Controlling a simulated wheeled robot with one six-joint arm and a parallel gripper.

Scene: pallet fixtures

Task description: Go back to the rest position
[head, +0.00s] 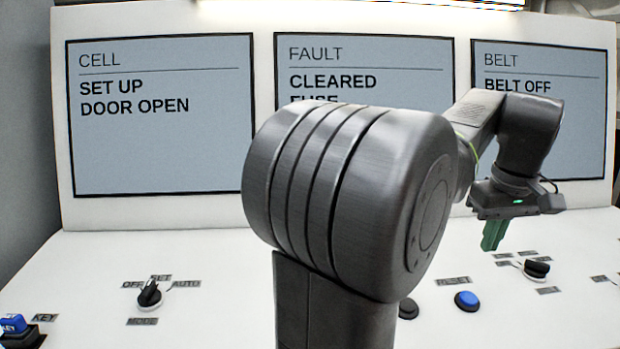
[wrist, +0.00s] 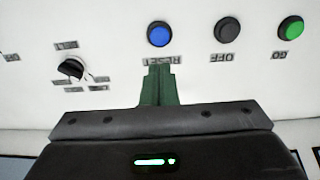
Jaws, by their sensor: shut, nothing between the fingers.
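My gripper (head: 493,236) has green fingers pressed together with nothing between them. In the head view it hangs pointing down above the right part of the white control panel (head: 230,300), left of a black rotary knob (head: 537,268) and above and right of the blue RESET button (head: 466,300). In the wrist view the shut fingers (wrist: 159,82) show below the blue button (wrist: 160,34), over the panel. Whether the fingertips touch the panel is hard to tell, but a gap seems to show.
Three screens stand behind: CELL (head: 160,150), FAULT (head: 400,60) and BELT (head: 580,140). My arm hides part of the FAULT screen. A mode knob (head: 149,294) and a blue key switch (head: 14,325) are at left. The wrist view shows a black OFF button (wrist: 228,29) and a green GO button (wrist: 291,29).

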